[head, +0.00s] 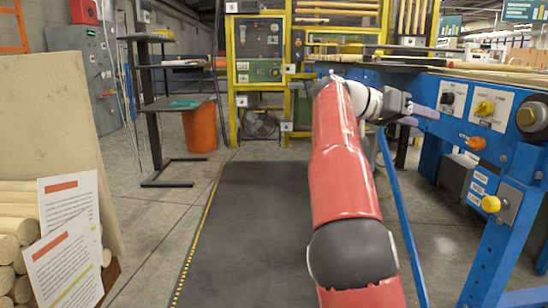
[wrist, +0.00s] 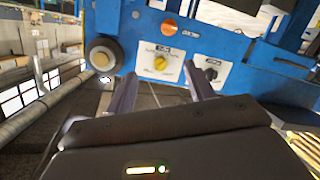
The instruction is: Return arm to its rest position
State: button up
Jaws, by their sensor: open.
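My arm is red with a dark joint and reaches forward in the head view, with the wrist turned right. My gripper (head: 416,115) is by the front of the blue machine (head: 421,156), near its control panel. In the wrist view my gripper (wrist: 157,87) shows two fingers spread wide with nothing between them. Beyond the fingers are a yellow knob (wrist: 160,63) and a black knob (wrist: 211,74) on white plates. Whether the fingers touch the panel is hard to tell; a gap seems to show.
A large round black knob (head: 531,116) and a yellow button (head: 491,204) are on the blue machine. A dark floor mat (head: 245,240) is clear. A board (head: 65,120) and round wood stock (head: 15,240) stand at left. An orange bin (head: 200,128) stands behind.

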jog(key=s+d+f+n+t+y+p, duration=0.25)
jog(key=s+f+n+y, duration=0.25)
jog(key=s+f+y, duration=0.5)
jog(key=s+a+f+n+y+p, duration=0.1)
jog(key=s+a+f+n, duration=0.1)
jog(key=s+a+f, duration=0.2)
jog(key=s+a+f+n+t+y+p, duration=0.1)
jog(key=s+a+f, duration=0.3)
jog(key=s+a, duration=0.4)
jog(key=s+a+f+n+t+y+p, duration=0.1)
jog(key=s+a+f+n+y+p, duration=0.1)
jog(key=s, duration=0.9)
jog(key=a+f+n+y, duration=0.1)
jog(key=a+f+n, duration=0.1)
jog(key=a+f, duration=0.1)
jog(key=shift+a, duration=0.9)
